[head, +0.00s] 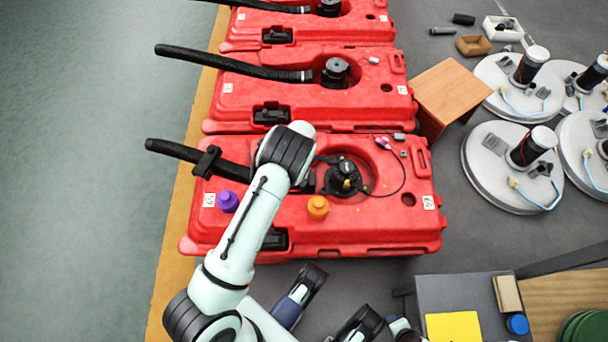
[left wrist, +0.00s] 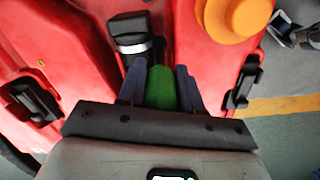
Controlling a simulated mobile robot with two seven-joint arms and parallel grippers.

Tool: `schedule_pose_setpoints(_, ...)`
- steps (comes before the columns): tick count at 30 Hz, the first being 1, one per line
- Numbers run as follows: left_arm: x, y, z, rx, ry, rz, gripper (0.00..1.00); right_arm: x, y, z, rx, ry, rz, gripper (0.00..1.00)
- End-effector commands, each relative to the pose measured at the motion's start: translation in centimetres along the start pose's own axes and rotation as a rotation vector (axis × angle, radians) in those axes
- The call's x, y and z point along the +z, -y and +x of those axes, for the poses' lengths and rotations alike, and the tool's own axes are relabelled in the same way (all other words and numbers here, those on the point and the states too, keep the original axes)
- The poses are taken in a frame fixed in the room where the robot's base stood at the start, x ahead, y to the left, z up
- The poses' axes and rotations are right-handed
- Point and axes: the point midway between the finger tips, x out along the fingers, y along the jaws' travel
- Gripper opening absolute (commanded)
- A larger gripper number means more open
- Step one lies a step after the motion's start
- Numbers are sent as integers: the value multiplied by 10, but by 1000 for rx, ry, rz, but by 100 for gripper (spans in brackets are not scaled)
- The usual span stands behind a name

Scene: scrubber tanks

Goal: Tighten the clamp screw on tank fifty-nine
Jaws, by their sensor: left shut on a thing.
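My left gripper (left wrist: 160,88) points down at this tank, hidden under the arm in the head view. In the left wrist view its blue fingers are shut on a green handle (left wrist: 161,90). A black cylinder with a silver band (left wrist: 131,36) lies just beyond the fingertips. I cannot make out the clamp screw.
An orange cap (head: 318,207) and a purple cap (head: 228,201) sit on the tank top. More red tanks (head: 300,105) stand behind. A wooden stool (head: 452,92) and white discs (head: 508,165) are at the right. Open green floor (head: 80,200) lies left.

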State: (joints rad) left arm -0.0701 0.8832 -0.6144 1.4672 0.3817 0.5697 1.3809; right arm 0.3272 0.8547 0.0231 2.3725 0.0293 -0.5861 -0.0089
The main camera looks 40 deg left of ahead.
Motion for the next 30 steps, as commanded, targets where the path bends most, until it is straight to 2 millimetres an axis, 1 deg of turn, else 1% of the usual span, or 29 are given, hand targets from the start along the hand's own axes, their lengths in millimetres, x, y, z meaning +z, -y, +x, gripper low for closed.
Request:
schedule_pose_setpoints(1, 0, 0, 0, 1, 1, 55, 0, 0, 0, 0, 0, 0, 0, 43)
schedule_pose_setpoints(3, 0, 0, 0, 1, 0, 107, 0, 0, 0, 1, 0, 0, 0, 43)
schedule_pose_setpoints(12, 0, 0, 0, 1, 0, 128, 0, 0, 0, 1, 0, 0, 0, 43)
schedule_pose_setpoints(14, 0, 0, 0, 1, 1, 159, 0, 0, 0, 1, 0, 0, 0, 43)
schedule_pose_setpoints(19, -1, 0, 0, 0, 2, 431, 0, 0, -1, 3, 0, 0, 0, 43)
schedule_pose_setpoints(26, 0, 0, -1, 1, 0, 292, 0, 0, 0, 1, 0, 0, 0, 43)
schedule_pose_setpoints(30, 0, 0, -6, 1, 0, 290, 0, 0, 1, -3, 0, -1, 0, 43)
